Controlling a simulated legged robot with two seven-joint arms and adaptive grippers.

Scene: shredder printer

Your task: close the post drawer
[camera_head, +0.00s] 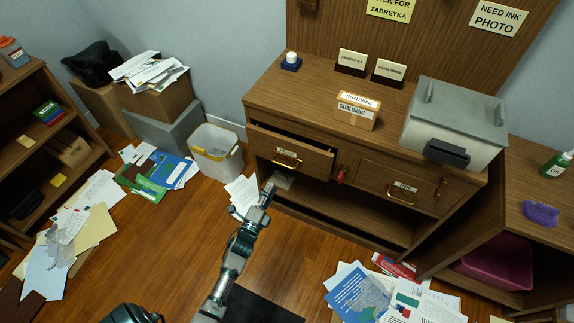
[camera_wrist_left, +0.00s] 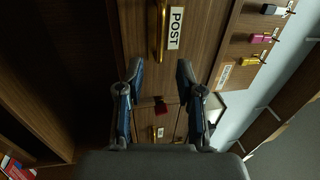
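The post drawer (camera_head: 313,161) is in the wooden cabinet and stands partly pulled out, with a dark gap above its front. Its front carries a white POST label (camera_head: 286,150) and a gold handle (camera_head: 287,161). My left gripper (camera_head: 268,190) is below and in front of the drawer, apart from the handle. In the left wrist view my left gripper (camera_wrist_left: 160,72) has its fingers spread with nothing between them. The gold handle (camera_wrist_left: 159,30) and the POST label (camera_wrist_left: 175,28) show beyond the fingertips. My right gripper is not in view.
A white bin (camera_head: 216,150) stands left of the cabinet. Papers (camera_head: 158,170) lie on the floor at left, with more papers (camera_head: 385,300) at front right. Open wooden floor lies before the cabinet.

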